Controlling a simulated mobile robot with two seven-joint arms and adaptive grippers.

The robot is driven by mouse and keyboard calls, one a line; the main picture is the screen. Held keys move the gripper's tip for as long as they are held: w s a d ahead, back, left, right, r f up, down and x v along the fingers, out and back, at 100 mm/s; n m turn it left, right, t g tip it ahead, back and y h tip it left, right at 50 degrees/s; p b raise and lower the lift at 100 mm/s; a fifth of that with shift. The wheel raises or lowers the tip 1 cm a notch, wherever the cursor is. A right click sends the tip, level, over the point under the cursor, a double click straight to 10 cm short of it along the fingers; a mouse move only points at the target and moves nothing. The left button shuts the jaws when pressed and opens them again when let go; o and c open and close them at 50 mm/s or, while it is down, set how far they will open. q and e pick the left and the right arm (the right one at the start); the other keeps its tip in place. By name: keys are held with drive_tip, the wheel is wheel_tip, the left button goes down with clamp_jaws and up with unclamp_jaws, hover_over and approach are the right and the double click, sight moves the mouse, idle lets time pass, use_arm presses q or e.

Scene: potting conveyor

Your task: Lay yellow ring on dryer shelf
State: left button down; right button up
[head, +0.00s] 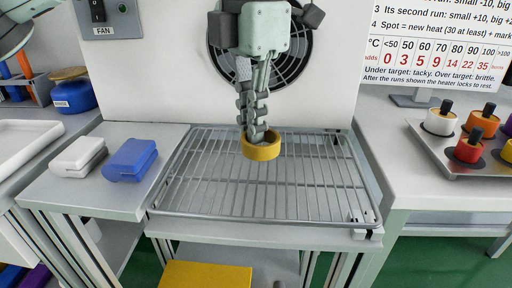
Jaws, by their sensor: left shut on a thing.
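The yellow ring (262,149) is a short, thick band held over the back middle of the dryer shelf. The dryer shelf (203,187) is a grey wire rack in front of a white panel with a fan. My left gripper (256,136) points down from above, its fingers shut on the ring. The fingertips hide part of the ring's rim and inside. I cannot tell whether the ring's underside touches the wires.
White (78,155) and blue (130,159) blocks lie on the table left of the rack. A tray (455,173) with several coloured, black-handled pieces stands at right. A fan (287,62) is behind my gripper. The rack's wires are otherwise bare.

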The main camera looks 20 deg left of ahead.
sight(256, 169)
use_arm(q)
drive_tip(key=shift+d+f, duration=0.3)
drive_tip(key=shift+f, duration=0.1)
wheel_tip(256, 169, down, 3)
drive_tip(key=shift+f, duration=0.3)
use_arm(e)
drive_tip(key=shift+w+f, duration=0.1)
drive_tip(key=shift+f, duration=0.05)
drive_tip(key=shift+f, duration=0.15)
use_arm(q)
drive_tip(key=shift+f, duration=0.1)
drive_tip(key=c, duration=1.7)
unclamp_jaws()
drive_tip(key=shift+c, duration=0.2)
use_arm(e)
drive_tip(key=shift+s+r, duration=0.25)
drive_tip(key=shift+r, duration=0.35)
